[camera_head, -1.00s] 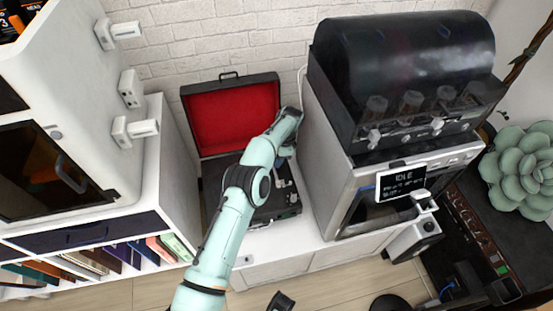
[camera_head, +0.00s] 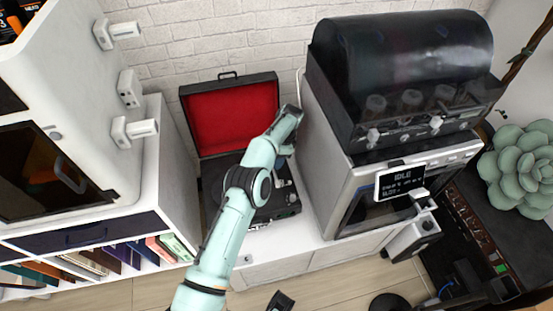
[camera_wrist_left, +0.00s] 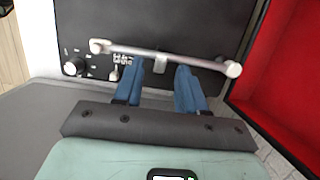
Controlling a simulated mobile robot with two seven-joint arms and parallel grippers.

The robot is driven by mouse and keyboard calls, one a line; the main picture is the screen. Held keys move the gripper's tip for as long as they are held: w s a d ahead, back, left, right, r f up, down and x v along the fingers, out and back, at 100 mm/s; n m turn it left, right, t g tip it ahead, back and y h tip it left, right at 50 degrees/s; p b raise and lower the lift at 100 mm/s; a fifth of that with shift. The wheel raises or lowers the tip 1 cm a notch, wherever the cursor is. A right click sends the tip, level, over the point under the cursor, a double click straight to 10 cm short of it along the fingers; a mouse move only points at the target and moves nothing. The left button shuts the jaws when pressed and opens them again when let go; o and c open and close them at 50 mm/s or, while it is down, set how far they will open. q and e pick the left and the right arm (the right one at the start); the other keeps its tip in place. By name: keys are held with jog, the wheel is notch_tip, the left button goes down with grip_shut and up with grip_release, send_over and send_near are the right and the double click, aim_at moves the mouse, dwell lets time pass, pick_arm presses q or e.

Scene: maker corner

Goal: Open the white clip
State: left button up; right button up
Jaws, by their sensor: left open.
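The white clip (camera_wrist_left: 160,64) is a small pale block at the middle of the silver tonearm (camera_wrist_left: 190,58) in the left wrist view. The tonearm lies across the black record player (camera_wrist_left: 205,22), which stands open with a red-lined lid in the head view (camera_head: 232,120). My left gripper (camera_wrist_left: 159,74) is open, its two blue fingers pointing at the tonearm with one on each side of the clip. I see a gap between the clip and each finger. In the head view my left arm hides much of the deck, and the clip is too small to make out.
A large grey machine (camera_head: 342,165) with a screen stands close to the right of the record player. A white shelf unit (camera_head: 178,165) with books stands to the left. The raised red lid (camera_wrist_left: 278,75) is close on the right in the wrist view.

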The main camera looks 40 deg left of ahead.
pick_arm(q)
jog(key=p+v, duration=0.3)
jog(key=v, duration=0.4)
jog(key=shift+p, duration=0.3)
